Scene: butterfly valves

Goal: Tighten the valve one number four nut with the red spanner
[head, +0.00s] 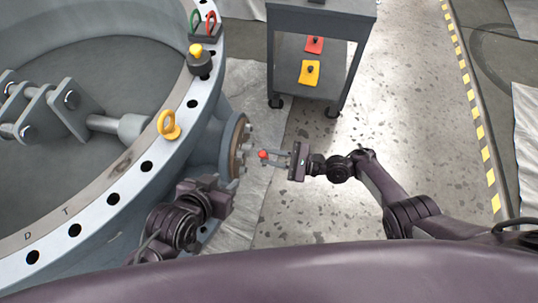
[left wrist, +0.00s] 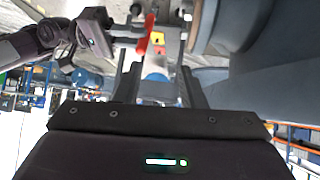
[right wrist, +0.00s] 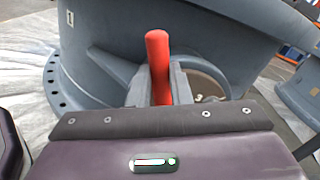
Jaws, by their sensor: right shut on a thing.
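The large grey valve (head: 215,110) fills the left side of the head view. In the right wrist view the spanner's red handle (right wrist: 158,65) stands up between the fingers. My left gripper (left wrist: 160,75) is open and empty. Its fingers point toward the red spanner (left wrist: 149,35), which is beyond them. In the head view its fingertips are hidden.
A dark grey cart (head: 320,20) stands beyond my right gripper, with a red holder (head: 314,45) and a yellow holder (head: 309,72) on its lower shelf. A yellow eye ring (head: 168,125) sits on the valve rim. The speckled floor (head: 410,120) at right is clear.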

